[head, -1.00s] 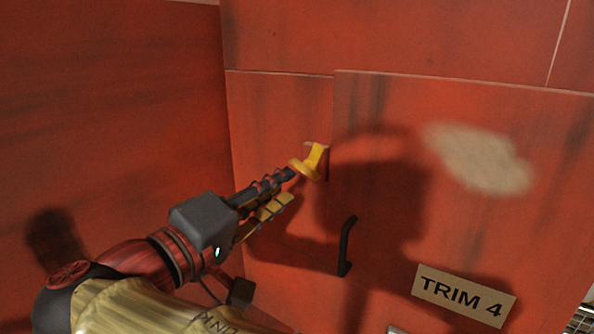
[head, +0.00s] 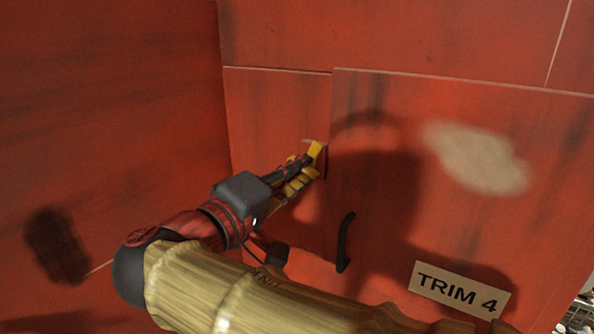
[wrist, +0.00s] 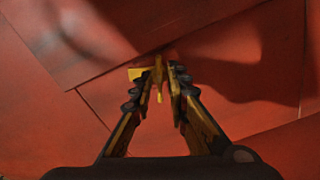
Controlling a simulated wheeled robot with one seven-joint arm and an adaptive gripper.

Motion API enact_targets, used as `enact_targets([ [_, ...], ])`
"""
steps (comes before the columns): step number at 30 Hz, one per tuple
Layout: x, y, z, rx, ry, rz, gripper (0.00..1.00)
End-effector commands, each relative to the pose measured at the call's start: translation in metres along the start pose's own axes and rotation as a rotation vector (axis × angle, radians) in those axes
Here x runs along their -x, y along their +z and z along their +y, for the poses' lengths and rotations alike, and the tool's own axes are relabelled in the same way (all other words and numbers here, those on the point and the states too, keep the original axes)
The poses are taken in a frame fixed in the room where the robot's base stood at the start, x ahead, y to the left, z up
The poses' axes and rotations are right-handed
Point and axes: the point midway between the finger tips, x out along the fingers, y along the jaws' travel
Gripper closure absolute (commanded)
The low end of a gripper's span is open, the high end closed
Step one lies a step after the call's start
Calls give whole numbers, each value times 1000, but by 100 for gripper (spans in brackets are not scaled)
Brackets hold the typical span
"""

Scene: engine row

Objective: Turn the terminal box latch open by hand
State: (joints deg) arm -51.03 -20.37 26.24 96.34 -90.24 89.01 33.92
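The yellow latch (head: 315,150) sits on the red panel at the left edge of the door. It also shows in the wrist view (wrist: 158,72), where its narrow part stands between my fingertips. My gripper (head: 309,168) is at the latch, with one finger on each side. In the wrist view my gripper (wrist: 159,80) has its fingertips apart, the right one very close to the latch and the left one with a small gap. Whether either finger touches it is hard to tell. In the head view the fingers hide part of the latch.
A black door handle (head: 345,242) stands below and right of the latch. A "TRIM 4" label (head: 459,289) is at the lower right. A red side wall (head: 110,120) rises at left. A pale worn patch (head: 478,157) marks the door.

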Motion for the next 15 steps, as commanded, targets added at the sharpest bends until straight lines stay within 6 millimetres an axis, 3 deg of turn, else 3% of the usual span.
enact_targets([
  [7, 0, 0, 0, 0, 0, 0, 100],
  [15, 0, 0, 0, 0, 0, 0, 100],
])
